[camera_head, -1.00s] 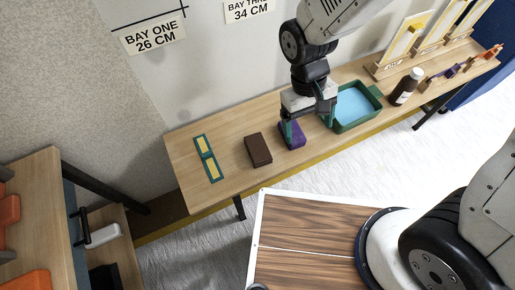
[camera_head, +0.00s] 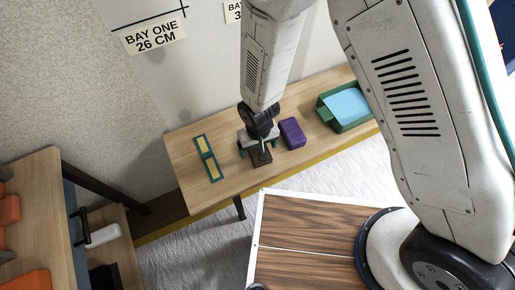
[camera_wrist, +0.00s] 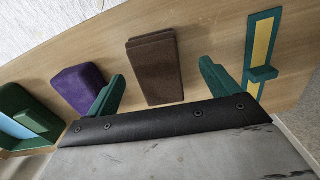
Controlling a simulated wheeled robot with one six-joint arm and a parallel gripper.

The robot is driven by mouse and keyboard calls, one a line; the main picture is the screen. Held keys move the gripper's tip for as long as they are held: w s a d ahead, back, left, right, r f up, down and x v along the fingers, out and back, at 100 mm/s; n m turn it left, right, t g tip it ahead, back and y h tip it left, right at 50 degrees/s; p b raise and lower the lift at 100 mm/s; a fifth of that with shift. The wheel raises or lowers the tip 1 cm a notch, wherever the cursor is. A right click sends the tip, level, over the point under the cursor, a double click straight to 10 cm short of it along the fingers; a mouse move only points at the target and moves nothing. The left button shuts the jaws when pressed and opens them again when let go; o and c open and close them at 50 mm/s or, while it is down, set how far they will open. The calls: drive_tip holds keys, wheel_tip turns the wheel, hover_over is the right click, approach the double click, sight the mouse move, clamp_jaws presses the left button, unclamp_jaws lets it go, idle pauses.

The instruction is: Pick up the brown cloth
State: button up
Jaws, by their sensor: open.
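The brown cloth (camera_head: 261,157) is a dark brown folded block lying on the wooden table. In the head view it is partly hidden beneath my gripper (camera_head: 257,148). In the wrist view the brown cloth (camera_wrist: 154,68) lies on the table in the space between the two green fingertips of my gripper (camera_wrist: 160,88), nearer the left one in part. My gripper is open and empty. Its fingers straddle the cloth's width in that view; I cannot tell how far above the table they are.
A purple block (camera_head: 292,133) lies just right of the cloth; it also shows in the wrist view (camera_wrist: 78,88). Green-framed yellow pieces (camera_head: 208,158) lie to the left. A green tray (camera_head: 322,114) with a blue inside stands farther right. Bare table (camera_head: 185,150) lies at the left end.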

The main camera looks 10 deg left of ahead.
sight(258, 149)
drive_tip(key=f, duration=0.4)
drive_tip(key=shift+w+d+f, duration=0.1)
drive_tip(key=shift+w+f, duration=0.2)
drive_tip(key=shift+w, duration=0.1)
drive_tip(key=c, duration=1.1)
drive_tip(key=shift+o, duration=0.2)
drive_tip(key=shift+r, duration=0.15)
